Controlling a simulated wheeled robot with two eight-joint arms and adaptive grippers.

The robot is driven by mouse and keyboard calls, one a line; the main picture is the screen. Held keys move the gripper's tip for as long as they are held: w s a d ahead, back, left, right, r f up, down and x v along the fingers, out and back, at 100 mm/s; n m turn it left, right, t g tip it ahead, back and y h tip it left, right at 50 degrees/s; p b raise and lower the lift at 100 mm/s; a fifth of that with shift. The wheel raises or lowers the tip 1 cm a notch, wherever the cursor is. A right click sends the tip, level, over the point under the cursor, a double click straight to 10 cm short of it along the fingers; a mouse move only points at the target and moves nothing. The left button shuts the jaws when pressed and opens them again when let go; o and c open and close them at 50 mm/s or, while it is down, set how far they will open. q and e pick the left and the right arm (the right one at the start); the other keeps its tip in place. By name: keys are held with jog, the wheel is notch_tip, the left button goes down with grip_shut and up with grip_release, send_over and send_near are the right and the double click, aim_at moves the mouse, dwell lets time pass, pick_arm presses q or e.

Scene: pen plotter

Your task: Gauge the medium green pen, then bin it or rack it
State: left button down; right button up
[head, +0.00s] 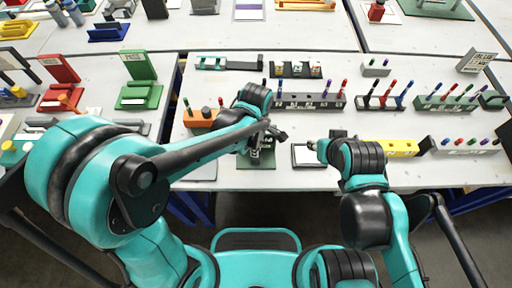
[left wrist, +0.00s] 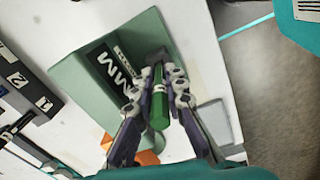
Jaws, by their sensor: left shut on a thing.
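My left gripper (head: 278,133) is shut on a green pen (left wrist: 160,104), which shows between the two fingers in the left wrist view. The pen's far end points at a green stand (left wrist: 82,68) with a black and white marked panel (left wrist: 112,68). I cannot tell whether the pen touches the stand. In the head view the green stand (head: 257,160) is below my left gripper, near the table's front edge, partly hidden by it. My right gripper (head: 314,146) is small and partly hidden by its own arm, over a white-topped pad; its fingers are unclear.
An orange block (head: 200,119) is at left, a yellow block (head: 402,148) at right.

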pick_arm(q)
jog(key=shift+r, duration=0.1)
notch_tip(320, 180, up, 6)
jog(key=p, duration=0.5)
jog(key=shift+r, duration=0.1)
dwell(0.5)
